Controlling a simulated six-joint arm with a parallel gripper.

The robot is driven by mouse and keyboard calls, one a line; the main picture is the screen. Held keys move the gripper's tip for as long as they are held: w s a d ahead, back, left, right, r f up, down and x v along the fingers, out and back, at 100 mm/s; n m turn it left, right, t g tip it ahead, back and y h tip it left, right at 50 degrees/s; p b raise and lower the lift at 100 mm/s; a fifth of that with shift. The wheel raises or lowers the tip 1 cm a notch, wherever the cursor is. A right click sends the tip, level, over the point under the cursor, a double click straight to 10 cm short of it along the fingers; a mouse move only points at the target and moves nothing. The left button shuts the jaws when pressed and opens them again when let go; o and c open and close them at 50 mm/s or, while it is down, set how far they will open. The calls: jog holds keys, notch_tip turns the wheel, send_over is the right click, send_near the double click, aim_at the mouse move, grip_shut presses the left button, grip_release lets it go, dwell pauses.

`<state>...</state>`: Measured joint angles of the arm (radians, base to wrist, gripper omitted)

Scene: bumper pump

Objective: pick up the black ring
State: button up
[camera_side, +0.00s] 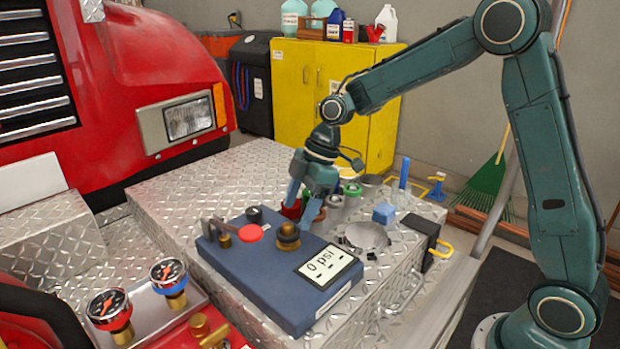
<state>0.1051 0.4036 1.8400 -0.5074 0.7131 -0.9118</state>
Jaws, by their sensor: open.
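A small round black piece (254,214) sits at the back left of the blue box (240,278); it is too small to tell whether it is a ring. A brass fitting with a dark band (288,237) stands on the box near its middle. No other clear black ring shows. My gripper (301,206) is open and points down behind the box, right of the black piece and above and behind the brass fitting. A red object (291,210) shows by its fingers, partly hidden. I see nothing held.
Two gauges are at front left. The deck's back left is clear.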

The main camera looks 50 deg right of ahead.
jog(key=shift+x, duration=2.15)
jog(key=shift+w, duration=0.1)
jog(key=c, duration=0.8)
